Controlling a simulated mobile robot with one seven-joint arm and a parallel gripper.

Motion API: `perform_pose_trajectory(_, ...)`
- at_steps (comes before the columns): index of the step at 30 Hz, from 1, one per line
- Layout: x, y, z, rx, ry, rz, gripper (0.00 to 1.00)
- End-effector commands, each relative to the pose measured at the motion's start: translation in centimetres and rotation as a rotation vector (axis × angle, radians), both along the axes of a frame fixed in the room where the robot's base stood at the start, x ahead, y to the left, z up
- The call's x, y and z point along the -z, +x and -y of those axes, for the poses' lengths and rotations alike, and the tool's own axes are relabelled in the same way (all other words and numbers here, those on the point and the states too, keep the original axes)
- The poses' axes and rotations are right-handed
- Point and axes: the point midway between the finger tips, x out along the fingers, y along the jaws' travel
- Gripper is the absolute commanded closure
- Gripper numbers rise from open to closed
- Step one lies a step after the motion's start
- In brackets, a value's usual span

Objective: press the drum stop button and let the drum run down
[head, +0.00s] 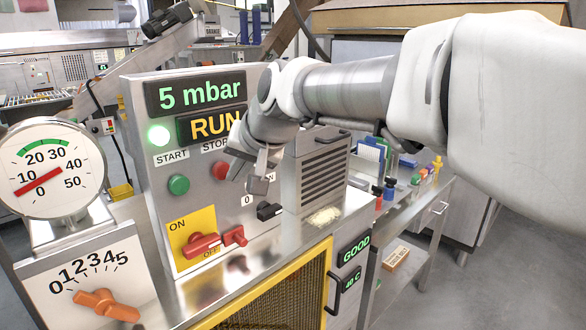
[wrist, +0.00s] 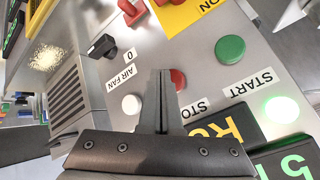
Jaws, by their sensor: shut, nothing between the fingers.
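The grey control panel (head: 205,215) faces me. Its red stop button (head: 220,170) sits under the STOP label and the display (head: 212,124) reading RUN. A green lamp (head: 159,135) glows above the START label. My gripper (head: 258,183) is shut and empty, just right of the stop button in the head view. In the wrist view, the shut fingers (wrist: 161,72) partly cover the stop button (wrist: 179,82). I cannot tell whether they touch the panel. The green start button (head: 178,184) is clear; it also shows in the wrist view (wrist: 230,49).
A red switch (head: 202,245) on a yellow plate and a black air fan knob (head: 268,211) stick out below. A white button (wrist: 131,104) is beside the fingers. A round gauge (head: 50,168) and an orange knob (head: 106,304) stand left. A vented box (head: 322,170) stands right.

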Motion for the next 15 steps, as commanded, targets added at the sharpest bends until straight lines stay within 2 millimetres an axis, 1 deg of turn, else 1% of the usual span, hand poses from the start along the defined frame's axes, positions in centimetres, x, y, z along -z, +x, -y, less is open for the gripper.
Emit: perform_pose_trajectory(15,-0.01,0.57,-0.67,0.0,0.0,0.0,1.0)
